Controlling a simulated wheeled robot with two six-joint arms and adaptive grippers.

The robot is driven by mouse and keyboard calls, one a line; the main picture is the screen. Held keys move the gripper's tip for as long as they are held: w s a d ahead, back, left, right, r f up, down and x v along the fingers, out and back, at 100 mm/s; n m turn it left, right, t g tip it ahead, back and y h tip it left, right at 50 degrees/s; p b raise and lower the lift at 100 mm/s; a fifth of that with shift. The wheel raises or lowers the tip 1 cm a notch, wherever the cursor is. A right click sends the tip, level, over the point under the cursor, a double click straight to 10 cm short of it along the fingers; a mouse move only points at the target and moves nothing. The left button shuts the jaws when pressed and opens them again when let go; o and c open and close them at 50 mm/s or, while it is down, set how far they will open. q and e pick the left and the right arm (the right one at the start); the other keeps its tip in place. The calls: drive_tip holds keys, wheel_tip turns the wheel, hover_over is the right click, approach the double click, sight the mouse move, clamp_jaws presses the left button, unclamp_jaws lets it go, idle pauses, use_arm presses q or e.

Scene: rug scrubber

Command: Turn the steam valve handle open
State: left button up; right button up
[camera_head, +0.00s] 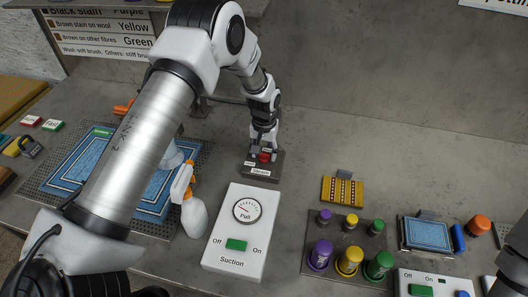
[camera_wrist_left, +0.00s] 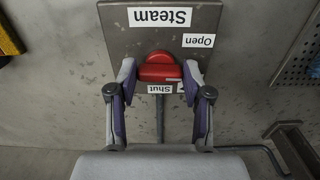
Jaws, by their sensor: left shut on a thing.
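The red steam valve handle (camera_head: 265,157) sits on a small grey plate (camera_head: 258,175) marked Steam, at the back middle of the table. In the left wrist view the red handle (camera_wrist_left: 160,68) is between the fingers of my left gripper (camera_wrist_left: 158,80), which is shut on it. Labels reading Open (camera_wrist_left: 199,41) and Shut (camera_wrist_left: 161,90) are on the plate, upside down in this view. My left gripper (camera_head: 264,146) reaches down to the handle from behind in the head view. My right gripper is not clearly seen; a dark arm part shows at the right edge.
A white Suction box (camera_head: 232,255) with a gauge stands in front of the valve. A spray bottle (camera_head: 194,215) and blue rug (camera_head: 155,200) are left. Purple, yellow and green bottles (camera_head: 348,262) stand right. The table behind them is mostly clear.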

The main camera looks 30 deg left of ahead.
sight(264, 154)
use_arm(q)
drive_tip(key=shift+s+f+n, duration=0.2)
drive_tip(key=shift+n, duration=0.2)
drive_tip(key=o, duration=1.2)
drive_tip(key=shift+c, duration=0.2)
drive_tip(key=shift+w+r, duration=0.1)
drive_tip(key=shift+w, duration=0.05)
drive_tip(key=shift+r, duration=0.25)
wheel_tip(264, 154, up, 12)
drive_tip(key=shift+f, duration=0.25)
